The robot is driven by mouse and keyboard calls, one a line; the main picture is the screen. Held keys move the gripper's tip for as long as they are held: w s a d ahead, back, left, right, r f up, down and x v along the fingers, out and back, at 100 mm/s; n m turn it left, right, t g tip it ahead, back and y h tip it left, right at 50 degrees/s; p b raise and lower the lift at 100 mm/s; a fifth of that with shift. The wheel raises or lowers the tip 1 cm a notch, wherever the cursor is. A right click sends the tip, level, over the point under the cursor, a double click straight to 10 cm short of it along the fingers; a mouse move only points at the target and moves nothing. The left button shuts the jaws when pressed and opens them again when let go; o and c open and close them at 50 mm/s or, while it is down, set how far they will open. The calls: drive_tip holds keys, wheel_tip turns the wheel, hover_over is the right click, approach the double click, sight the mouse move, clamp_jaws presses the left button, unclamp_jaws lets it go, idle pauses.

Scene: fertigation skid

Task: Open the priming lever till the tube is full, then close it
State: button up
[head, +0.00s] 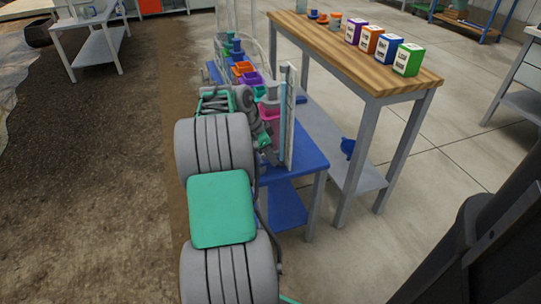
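On the blue skid bench (308,158), a narrow upright pale panel (290,120) stands with a clear tube (282,105) along its left side. The fill level in the tube is too small to tell. I cannot make out the priming lever; my arm covers part of the skid. My arm reaches away from me over the left side of the bench. Its far end, with my gripper (262,130), is close to the left of the tube and panel. The fingers are too small and too covered to tell whether they are open or touching anything.
Coloured bins (244,70) in orange, purple and pink line the skid behind my arm. A wooden-topped table (330,42) with several coloured boxes (389,47) stands close on the right. A blue item (347,147) is on its lower shelf.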

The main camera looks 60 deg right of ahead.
sight(261, 163)
drive_tip(key=shift+o, duration=1)
drive_tip(key=p+v, duration=0.3)
drive_tip(key=v, duration=0.5)
